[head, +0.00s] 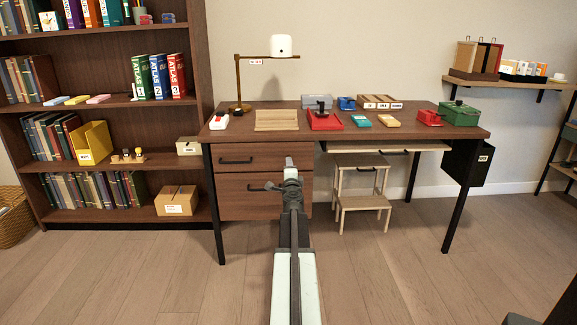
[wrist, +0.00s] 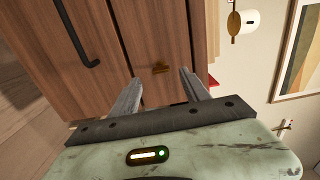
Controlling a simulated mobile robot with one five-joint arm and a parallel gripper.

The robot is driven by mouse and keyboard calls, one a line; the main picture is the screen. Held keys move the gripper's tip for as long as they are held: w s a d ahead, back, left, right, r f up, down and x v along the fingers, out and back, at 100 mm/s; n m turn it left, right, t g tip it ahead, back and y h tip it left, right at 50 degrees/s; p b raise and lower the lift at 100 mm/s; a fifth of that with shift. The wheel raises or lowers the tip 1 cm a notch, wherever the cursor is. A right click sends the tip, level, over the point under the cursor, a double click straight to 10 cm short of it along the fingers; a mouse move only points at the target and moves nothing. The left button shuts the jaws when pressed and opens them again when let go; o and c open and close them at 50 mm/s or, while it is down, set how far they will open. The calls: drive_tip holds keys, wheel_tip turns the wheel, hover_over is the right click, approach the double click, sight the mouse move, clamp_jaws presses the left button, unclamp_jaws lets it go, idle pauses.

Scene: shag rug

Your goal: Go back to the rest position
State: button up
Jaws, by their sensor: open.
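My gripper (head: 291,168) is held out in front of the wooden desk (head: 330,142), at the height of its drawers, with my arm stretched forward from the bottom of the head view. In the wrist view my gripper (wrist: 160,85) has its two grey fingers spread apart, with nothing held between them. Beyond the fingers is the brown drawer front (wrist: 155,35). A black drawer handle (wrist: 78,40) lies to the left of the fingers.
The drawer unit (head: 240,190) is under the desk's left side, with a step stool (head: 362,195) to its right. A bookshelf (head: 100,170) stands at left and a black bin (head: 467,163) hangs at the desk's right. The wood floor (head: 390,270) in front is clear.

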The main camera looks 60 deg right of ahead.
drive_tip(key=shift+s+a, duration=0.25)
drive_tip(key=shift+a, duration=0.15)
